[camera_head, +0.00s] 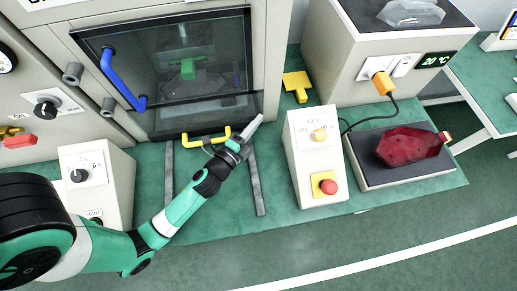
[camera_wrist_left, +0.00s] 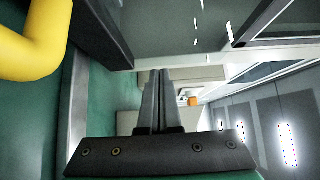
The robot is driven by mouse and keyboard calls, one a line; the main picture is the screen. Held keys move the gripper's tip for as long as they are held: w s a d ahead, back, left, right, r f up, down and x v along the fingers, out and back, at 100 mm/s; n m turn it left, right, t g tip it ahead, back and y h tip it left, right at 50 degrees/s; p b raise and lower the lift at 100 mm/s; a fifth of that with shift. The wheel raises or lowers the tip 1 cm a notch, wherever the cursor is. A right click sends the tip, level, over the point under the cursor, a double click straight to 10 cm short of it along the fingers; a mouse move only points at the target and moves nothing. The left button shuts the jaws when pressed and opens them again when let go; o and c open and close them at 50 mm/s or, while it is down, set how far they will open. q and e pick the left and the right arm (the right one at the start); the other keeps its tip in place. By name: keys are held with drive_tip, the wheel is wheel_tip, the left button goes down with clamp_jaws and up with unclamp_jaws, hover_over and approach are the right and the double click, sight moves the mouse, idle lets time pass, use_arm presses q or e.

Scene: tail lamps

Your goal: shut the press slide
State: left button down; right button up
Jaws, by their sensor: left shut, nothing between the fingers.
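The press slide (camera_head: 168,135) is a dark front edge low in the press opening, with a yellow handle (camera_head: 206,138) on its front. The handle also shows large at the upper left of the left wrist view (camera_wrist_left: 32,48). My left gripper (camera_head: 256,122) is shut and empty. It points up and right, just right of the handle and close to the slide's front. I cannot tell whether it touches the slide. The slide's depth inside the press is hidden. My right gripper is not in view.
Two grey rails (camera_head: 256,185) run forward across the green bench. The press door (camera_head: 180,75) has a blue handle (camera_head: 120,80). A control box (camera_head: 316,155) with a red button stands right of my gripper. A red lamp piece (camera_head: 408,146) lies on a dark pad farther right.

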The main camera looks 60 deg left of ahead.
use_arm(q)
drive_tip(key=b+v, duration=0.4)
drive_tip(key=v, duration=0.7)
drive_tip(key=shift+s+f+b, duration=0.15)
drive_tip(key=shift+f+b, duration=0.05)
drive_tip(key=shift+b, duration=0.1)
drive_tip(key=shift+s+r, duration=0.1)
drive_tip(key=shift+s, duration=0.1)
drive_tip(key=shift+r, duration=0.1)
